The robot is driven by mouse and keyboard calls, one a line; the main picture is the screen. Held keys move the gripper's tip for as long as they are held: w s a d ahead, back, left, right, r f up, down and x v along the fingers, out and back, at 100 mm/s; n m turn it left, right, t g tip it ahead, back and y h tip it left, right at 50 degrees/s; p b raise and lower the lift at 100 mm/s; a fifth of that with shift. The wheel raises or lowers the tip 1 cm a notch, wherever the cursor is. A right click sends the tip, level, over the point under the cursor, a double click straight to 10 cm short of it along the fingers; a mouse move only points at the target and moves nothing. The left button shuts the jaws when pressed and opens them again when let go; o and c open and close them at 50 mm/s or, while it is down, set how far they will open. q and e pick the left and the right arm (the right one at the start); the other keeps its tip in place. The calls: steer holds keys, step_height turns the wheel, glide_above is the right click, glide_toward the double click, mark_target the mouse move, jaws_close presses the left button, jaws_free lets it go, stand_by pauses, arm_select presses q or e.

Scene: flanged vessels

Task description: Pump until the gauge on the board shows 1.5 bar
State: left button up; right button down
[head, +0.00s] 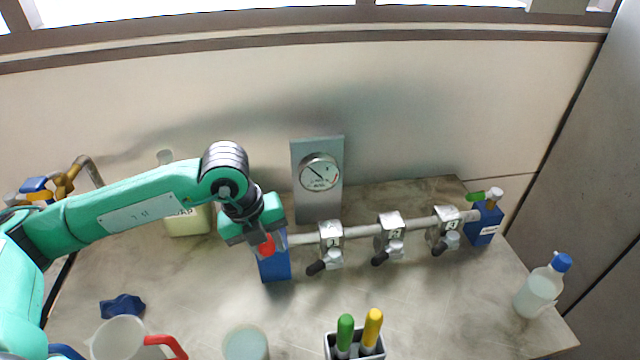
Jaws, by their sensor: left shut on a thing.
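The round white gauge (319,173) is mounted on an upright grey board (317,209) at the back middle. Its dark needle points to the upper left; the scale figures are too small to read. My left gripper (264,243) reaches in from the left and points down over a blue block (275,268) at the left end of a grey pipe. It is shut on a red part (267,246), which looks like the pump's handle; the fingers hide much of it. My right gripper is not in view.
The pipe (363,231) carries several numbered valves with black levers and ends at a blue block (484,224) on the right. A soap container (188,222) stands behind my arm. A pen holder (355,347), jug (118,340) and bottle (541,286) stand toward the front.

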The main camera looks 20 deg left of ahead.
arm_select(q)
steer(key=shift+w+a+r, duration=0.1)
steer(key=shift+w+r, duration=0.05)
steer(key=shift+r, duration=0.05)
stand_by(0.5)
steer(key=f+b, duration=0.3)
steer(key=s+f+b, duration=0.1)
steer(key=f+b, duration=0.1)
steer(key=f, duration=0.1)
steer(key=s+d+f+b, duration=0.1)
steer(key=f+b, duration=0.1)
steer(key=b, duration=0.1)
steer(key=shift+s+f+b, duration=0.15)
steer(key=shift+f+b, duration=0.2)
steer(key=shift+f, duration=0.05)
steer(key=shift+o, duration=0.3)
steer(key=shift+f+b, duration=0.65)
steer(key=shift+f, duration=0.05)
steer(key=shift+r, duration=0.2)
